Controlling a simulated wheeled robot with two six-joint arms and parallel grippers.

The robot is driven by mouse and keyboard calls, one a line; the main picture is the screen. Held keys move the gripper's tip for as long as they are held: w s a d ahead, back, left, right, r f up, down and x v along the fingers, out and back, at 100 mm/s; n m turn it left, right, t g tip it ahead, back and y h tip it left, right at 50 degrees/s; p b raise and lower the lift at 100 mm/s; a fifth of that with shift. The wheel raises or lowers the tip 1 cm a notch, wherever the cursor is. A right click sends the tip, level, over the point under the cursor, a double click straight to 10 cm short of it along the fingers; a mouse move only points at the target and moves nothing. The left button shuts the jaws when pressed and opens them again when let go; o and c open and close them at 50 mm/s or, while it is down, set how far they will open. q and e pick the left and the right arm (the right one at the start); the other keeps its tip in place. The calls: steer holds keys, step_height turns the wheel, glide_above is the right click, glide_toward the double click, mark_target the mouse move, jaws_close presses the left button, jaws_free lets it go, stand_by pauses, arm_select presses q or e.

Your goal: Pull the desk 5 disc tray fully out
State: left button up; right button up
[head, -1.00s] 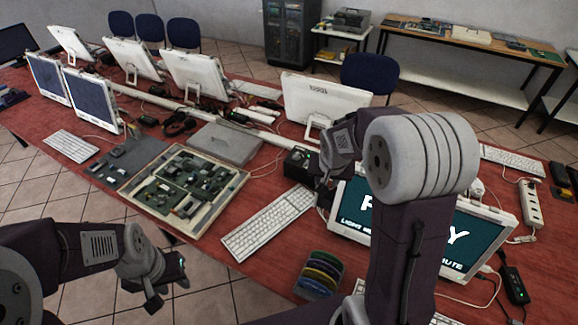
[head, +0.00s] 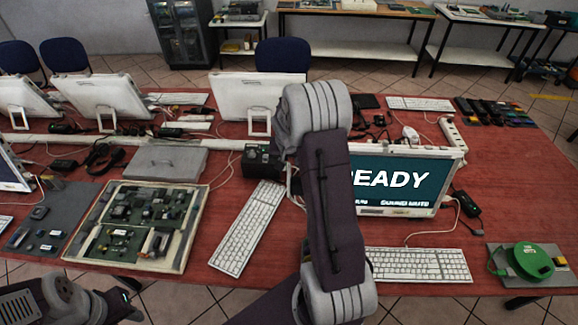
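A small black box (head: 260,161) stands on the red desk, left of the lit monitor (head: 405,180) that reads "READY". It looks like a disc drive, but no tray can be made out on it. My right arm rises in front and covers its right side. My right gripper (head: 289,176) is at the box's right side, mostly hidden behind my arm. I cannot tell whether it touches the box or how far its fingers are apart. My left gripper (head: 124,303) is low at the bottom left, in front of the desk edge, away from the box. Its fingers are unclear.
A white keyboard (head: 247,226) lies in front of the box, and another keyboard (head: 418,265) is below the monitor. A framed circuit board (head: 192,232) lies to the left. A green round object (head: 527,261) sits at the right. Cables run behind the box.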

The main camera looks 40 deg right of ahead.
mark_target(289, 165)
steer(key=x, duration=0.6)
steer(key=shift+w+a, duration=0.1)
steer(key=shift+w, duration=0.1)
steer(key=shift+f, duration=0.2)
steer(key=shift+c, duration=1)
jaws_close()
